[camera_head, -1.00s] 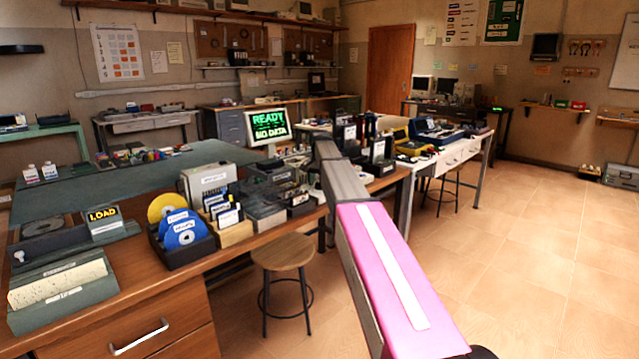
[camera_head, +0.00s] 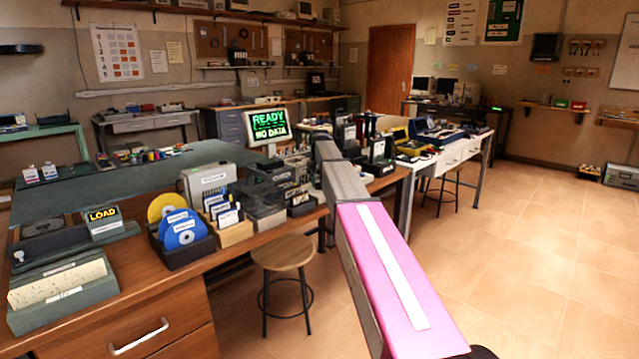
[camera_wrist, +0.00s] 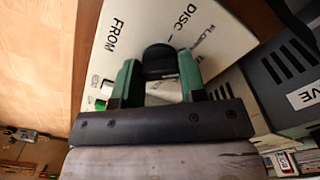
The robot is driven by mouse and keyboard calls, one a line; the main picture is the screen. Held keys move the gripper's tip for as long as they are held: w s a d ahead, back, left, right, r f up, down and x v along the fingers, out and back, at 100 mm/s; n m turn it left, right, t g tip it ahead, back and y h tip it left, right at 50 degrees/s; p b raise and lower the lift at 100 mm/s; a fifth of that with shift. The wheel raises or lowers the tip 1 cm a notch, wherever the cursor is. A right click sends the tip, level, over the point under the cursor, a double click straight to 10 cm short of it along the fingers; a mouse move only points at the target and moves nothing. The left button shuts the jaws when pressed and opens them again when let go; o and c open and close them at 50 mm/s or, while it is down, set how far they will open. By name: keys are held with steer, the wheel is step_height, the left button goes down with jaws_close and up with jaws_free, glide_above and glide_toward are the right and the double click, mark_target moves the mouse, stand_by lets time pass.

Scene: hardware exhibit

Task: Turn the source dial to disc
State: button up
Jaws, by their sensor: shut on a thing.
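The source dial (camera_wrist: 158,57) is a dark round knob on a pale panel (camera_wrist: 128,42) in the wrist view. The panel carries the printed words FROM and DISC, and a partly hidden word beside DISC. My gripper (camera_wrist: 158,66) has green fingers on either side of the dial and is shut on it. The dial's pointer cannot be made out. In the head view my arm reaches over the bench, and the dial and gripper are not distinguishable there.
A grey vented unit (camera_wrist: 275,75) stands close to the panel's right. On the bench are a screen reading READY, NO DATA (camera_head: 267,124), a disc rack (camera_head: 182,250) and a LOAD unit (camera_head: 103,224).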

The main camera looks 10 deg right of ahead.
steer(key=n, duration=0.5)
steer(key=shift+n, duration=0.3)
steer(key=n, duration=0.5)
steer(key=shift+n, duration=0.4)
steer(key=o, duration=0.9)
steer(key=shift+d, duration=0.1)
step_height(320, 180, up, 11)
steer(key=shift+f, duration=0.1)
